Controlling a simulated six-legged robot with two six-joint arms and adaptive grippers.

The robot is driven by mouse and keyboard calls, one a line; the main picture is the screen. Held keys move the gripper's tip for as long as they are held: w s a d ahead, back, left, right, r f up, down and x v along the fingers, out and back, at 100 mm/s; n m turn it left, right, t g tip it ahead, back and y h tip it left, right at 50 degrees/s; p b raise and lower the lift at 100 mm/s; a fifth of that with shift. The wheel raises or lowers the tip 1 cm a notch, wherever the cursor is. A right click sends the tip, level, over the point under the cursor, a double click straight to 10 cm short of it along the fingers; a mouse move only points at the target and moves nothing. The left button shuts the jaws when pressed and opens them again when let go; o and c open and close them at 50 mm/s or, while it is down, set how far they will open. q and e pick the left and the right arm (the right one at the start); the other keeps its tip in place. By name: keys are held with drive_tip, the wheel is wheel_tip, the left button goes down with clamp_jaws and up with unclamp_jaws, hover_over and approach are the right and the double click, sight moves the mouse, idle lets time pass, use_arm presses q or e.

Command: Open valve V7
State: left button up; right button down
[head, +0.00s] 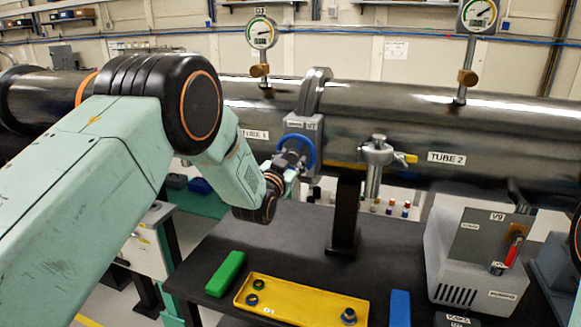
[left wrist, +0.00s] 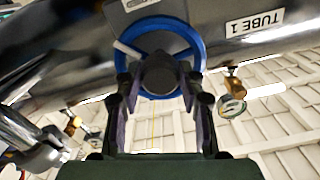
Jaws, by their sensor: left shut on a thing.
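The valve, a grey block (head: 311,131) with a small, hard-to-read label, sits on the dark pipe between TUBE 1 and TUBE 2. Its blue handwheel (head: 309,148) faces my left arm. My left gripper (head: 292,160) reaches it from the left and is shut on the handwheel. In the left wrist view the blue handwheel (left wrist: 160,23) shows as a full ring with a dark hub and a pale spoke at upper left. The two fingers of the left gripper (left wrist: 158,80) lie on either side of the hub, near the lower rim. My right gripper is not in view.
Gauges (head: 261,33) stand on the pipe. A metal fitting with a yellow handle (head: 377,152) is right of the valve. The dark table (head: 290,235) holds a green block (head: 225,273), a yellow tray (head: 244,293), a blue block (head: 400,308) and a grey V9 box (head: 455,272).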

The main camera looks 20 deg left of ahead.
use_arm(q)
drive_tip(key=n+b, duration=0.1)
drive_tip(key=n, duration=0.2)
drive_tip(key=n+b, duration=0.1)
drive_tip(key=n, duration=0.2)
drive_tip(key=shift+w+r+n+b, duration=0.1)
drive_tip(key=shift+r+n+b, duration=0.1)
drive_tip(key=shift+n+b, duration=0.15)
drive_tip(key=n+b, duration=0.1)
drive_tip(key=n, duration=0.2)
drive_tip(key=n+b, duration=0.1)
drive_tip(key=n, duration=0.3)
drive_tip(key=shift+r, duration=0.1)
drive_tip(key=n+b, duration=0.1)
drive_tip(key=n, duration=0.2)
drive_tip(key=shift+n, duration=0.35)
drive_tip(key=n, duration=0.3)
drive_tip(key=shift+r+n+b, duration=0.1)
drive_tip(key=shift+n+b, duration=0.2)
drive_tip(key=shift+b, duration=0.05)
drive_tip(key=n, duration=0.3)
drive_tip(key=shift+n, duration=0.3)
drive_tip(key=shift+n+b, duration=0.4)
drive_tip(key=shift+n, duration=1.2)
